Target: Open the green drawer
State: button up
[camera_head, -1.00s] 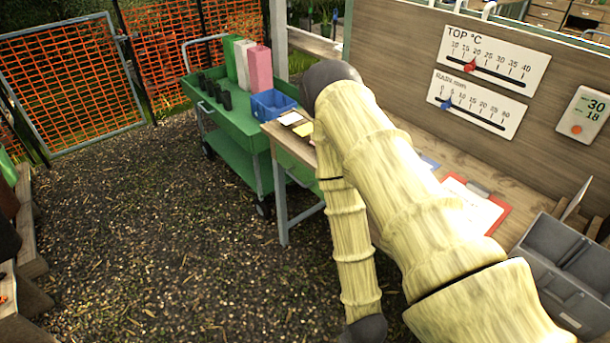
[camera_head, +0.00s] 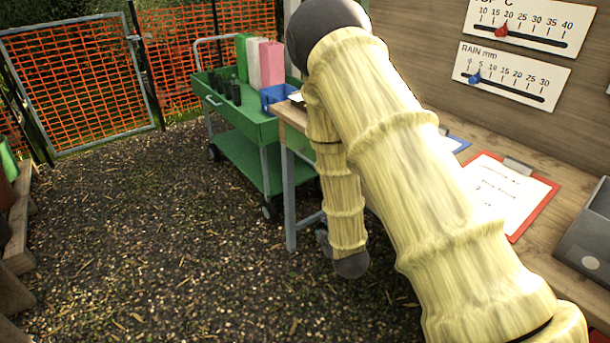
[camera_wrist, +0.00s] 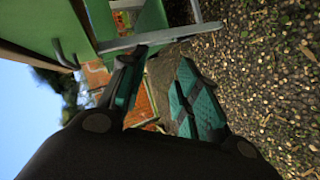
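The green drawer front (camera_wrist: 42,22) shows at the upper left of the wrist view, which is turned on its side. It lies against the wooden bench edge and carries a dark curved handle (camera_wrist: 64,54). I cannot tell whether the drawer is fully shut. My gripper (camera_wrist: 158,66) is open, with its two fingers apart and nothing between them. The handle is to the left of the fingers, apart from them. In the head view my arm hides the drawer and most of the gripper.
A green cart (camera_head: 247,119) with pots, upright packs and a blue crate (camera_head: 277,96) stands behind the bench (camera_head: 578,212). A bench leg (camera_head: 290,200) stands near my arm. A red clipboard (camera_head: 540,215) lies on the bench. Gravel ground on the left is clear.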

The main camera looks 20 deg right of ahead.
jog(key=w+r+n+t+b, duration=0.3)
jog(key=w+r+n+b, duration=0.1)
jog(key=w+b, duration=0.25)
jog(key=n+t+b, duration=0.3)
send_near(305, 159)
jog(key=shift+y, duration=0.4)
jog(key=w, duration=0.3)
jog(key=w+b, duration=0.1)
jog(key=w, duration=0.3)
jog(key=w+d, duration=0.1)
jog(key=w, duration=0.2)
jog(key=shift+w+r+b, duration=0.1)
jog(key=shift+w+b, duration=0.2)
jog(key=shift+w, duration=0.05)
grip_shut()
